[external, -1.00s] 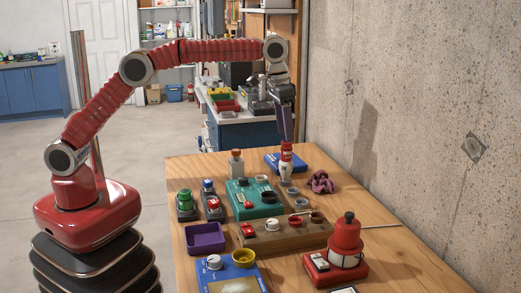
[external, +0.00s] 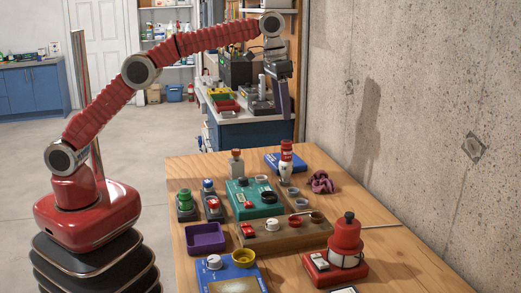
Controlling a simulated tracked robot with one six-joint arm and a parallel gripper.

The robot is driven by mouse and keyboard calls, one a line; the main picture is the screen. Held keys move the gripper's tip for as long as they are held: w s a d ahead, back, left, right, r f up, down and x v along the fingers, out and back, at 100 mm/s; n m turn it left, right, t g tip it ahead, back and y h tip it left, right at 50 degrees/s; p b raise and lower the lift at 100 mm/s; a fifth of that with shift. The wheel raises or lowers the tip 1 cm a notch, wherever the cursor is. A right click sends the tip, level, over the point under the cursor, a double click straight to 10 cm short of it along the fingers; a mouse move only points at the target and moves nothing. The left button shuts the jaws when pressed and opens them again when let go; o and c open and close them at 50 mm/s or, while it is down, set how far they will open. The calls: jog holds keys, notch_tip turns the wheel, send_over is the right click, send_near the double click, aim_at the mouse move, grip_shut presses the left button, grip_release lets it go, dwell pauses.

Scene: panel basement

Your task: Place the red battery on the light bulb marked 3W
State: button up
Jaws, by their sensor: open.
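My gripper (external: 284,108) is open and raised above the far part of the wooden table, seen from the side, with nothing visible in it. Below it stands a red cylinder with a pale band (external: 286,149), looking like the red battery. It is upright on top of a whitish, bulb-like piece (external: 286,171), apart from my gripper. Another pale bulb-like piece with an orange-brown top (external: 236,163) stands to its left. The 3W marking is too small to read on either piece.
A teal panel (external: 267,209), a brown panel (external: 275,239) and blue boxes crowd the table (external: 400,262). A purple tray (external: 206,239) is at the left, a red lamp-like device (external: 345,245) at the front right. A crumpled cloth (external: 321,182) lies near the concrete wall (external: 420,110).

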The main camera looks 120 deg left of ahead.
dwell(0.5)
jog(key=s+d+r+m+t, duration=0.15)
jog(key=s+d, duration=0.25)
jog(key=d, duration=0.4)
jog(key=s+d+r+m, duration=0.2)
jog(key=s+d+r, duration=0.15)
jog(key=d, duration=0.45)
jog(key=s+d+r+m+t, duration=0.1)
jog(key=s+d, duration=0.3)
jog(key=d, duration=0.4)
jog(key=s+d+f+m, duration=0.1)
jog(key=s+d+f, duration=0.3)
jog(key=s, duration=0.3)
jog(key=s+d+f+m+t, duration=0.1)
jog(key=s+d+f+m, duration=0.1)
jog(key=s+d+f, duration=0.3)
jog(key=s+d+f+m+t+h, duration=0.1)
jog(key=s+d+f, duration=0.3)
jog(key=s, duration=0.5)
jog(key=shift+s+d+f, duration=0.25)
jog(key=shift+s+f, duration=0.1)
jog(key=shift+f, duration=0.3)
